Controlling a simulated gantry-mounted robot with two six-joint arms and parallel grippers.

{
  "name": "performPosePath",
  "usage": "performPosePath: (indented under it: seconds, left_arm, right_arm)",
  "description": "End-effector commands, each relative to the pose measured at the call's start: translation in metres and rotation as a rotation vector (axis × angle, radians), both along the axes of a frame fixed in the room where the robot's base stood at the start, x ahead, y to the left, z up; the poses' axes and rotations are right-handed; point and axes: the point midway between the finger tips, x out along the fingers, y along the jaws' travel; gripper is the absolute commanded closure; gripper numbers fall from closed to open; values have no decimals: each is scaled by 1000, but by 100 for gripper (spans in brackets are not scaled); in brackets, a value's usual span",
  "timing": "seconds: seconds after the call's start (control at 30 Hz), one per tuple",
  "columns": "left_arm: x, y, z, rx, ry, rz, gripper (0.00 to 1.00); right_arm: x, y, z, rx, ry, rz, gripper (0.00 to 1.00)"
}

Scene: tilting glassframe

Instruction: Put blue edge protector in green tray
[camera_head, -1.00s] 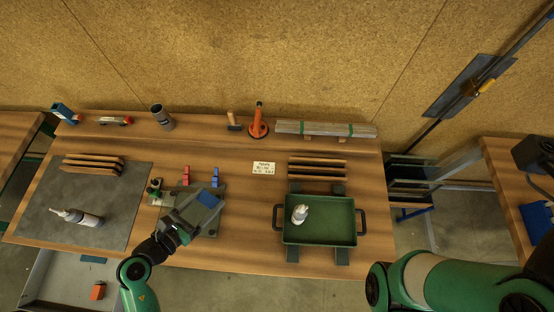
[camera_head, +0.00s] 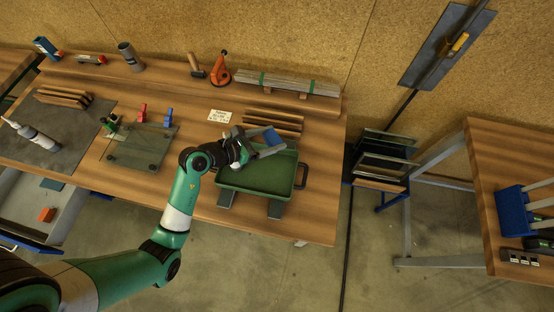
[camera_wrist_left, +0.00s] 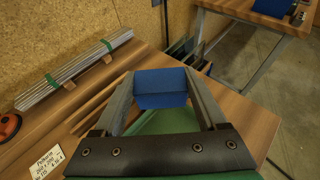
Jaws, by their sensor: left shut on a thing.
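The blue edge protector (camera_wrist_left: 161,87) is a small block held between the two fingers of my left gripper (camera_wrist_left: 160,95) in the left wrist view. In the head view the left gripper (camera_head: 262,142) is shut on the blue edge protector (camera_head: 271,136), above the back part of the green tray. The green tray (camera_head: 262,187) lies on the workbench with its handle at the right, and its back left part is hidden by the gripper. The tray also shows below the block in the left wrist view (camera_wrist_left: 165,122). My right gripper is not in view.
Wooden strips (camera_head: 275,122) lie just behind the tray. A bundle of grey strips (camera_head: 288,84) lies along the bench's back edge. A glass pane (camera_head: 137,148) with red and blue clamps lies left of the tray. The bench front is clear beside the tray.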

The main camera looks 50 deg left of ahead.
Motion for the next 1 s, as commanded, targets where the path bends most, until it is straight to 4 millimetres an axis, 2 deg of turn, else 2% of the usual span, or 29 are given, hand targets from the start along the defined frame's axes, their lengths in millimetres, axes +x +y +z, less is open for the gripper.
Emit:
performPosePath:
  seconds: [0.03, 0.27, 0.37, 0.6, 0.7, 0.8, 1.0]
  left_arm:
    - [4, 3, -7, 2, -3, 8, 78]
    - [7, 5, -8, -2, -2, 17, 78]
    - [7, 5, -26, -4, 1, 17, 78]
    - [6, 5, -103, -3, 2, 18, 78]
    - [6, 5, -129, -4, 1, 17, 78]
    - [7, 5, -143, -2, -2, 17, 78]
    - [7, 5, -147, 0, -3, 17, 78]
  right_arm:
    - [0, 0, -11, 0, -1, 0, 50]
    - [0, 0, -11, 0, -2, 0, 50]
    - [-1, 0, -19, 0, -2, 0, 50]
    - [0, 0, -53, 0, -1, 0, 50]
    - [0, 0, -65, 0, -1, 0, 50]
    - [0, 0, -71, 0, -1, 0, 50]
    - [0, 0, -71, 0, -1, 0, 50]
